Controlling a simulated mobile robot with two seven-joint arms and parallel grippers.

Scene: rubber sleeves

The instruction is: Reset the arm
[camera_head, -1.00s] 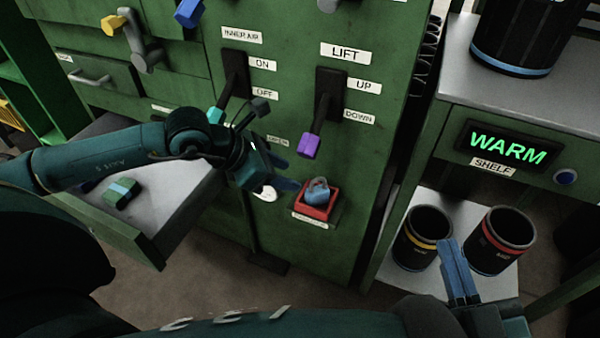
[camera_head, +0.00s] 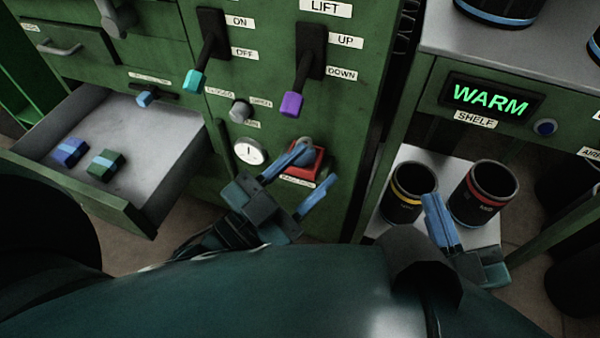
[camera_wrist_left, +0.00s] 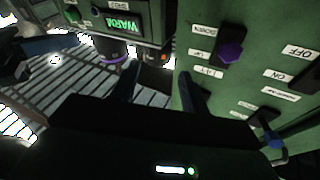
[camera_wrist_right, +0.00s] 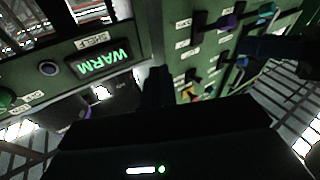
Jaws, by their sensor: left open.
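My left gripper (camera_head: 307,177) has its two blue fingers spread and nothing between them. In the head view it overlaps the lower front of the green cabinet (camera_head: 350,120), beside the red holder (camera_head: 319,160). I cannot tell whether it touches the holder. The left wrist view shows the spread fingers (camera_wrist_left: 158,85) too. My right gripper (camera_head: 431,197) is at the lower right, in front of the shelf unit, with its fingers together and nothing seen in them. The right wrist view also shows these closed fingers (camera_wrist_right: 157,72).
An open drawer (camera_head: 165,130) at the left holds a blue block (camera_head: 69,152) and a green block (camera_head: 106,165). The teal-tipped lever (camera_head: 195,80) and purple-tipped lever (camera_head: 291,104) point down. Two black cups (camera_head: 412,190) (camera_head: 482,192) stand on the lower shelf. A screen (camera_head: 490,98) reads WARM.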

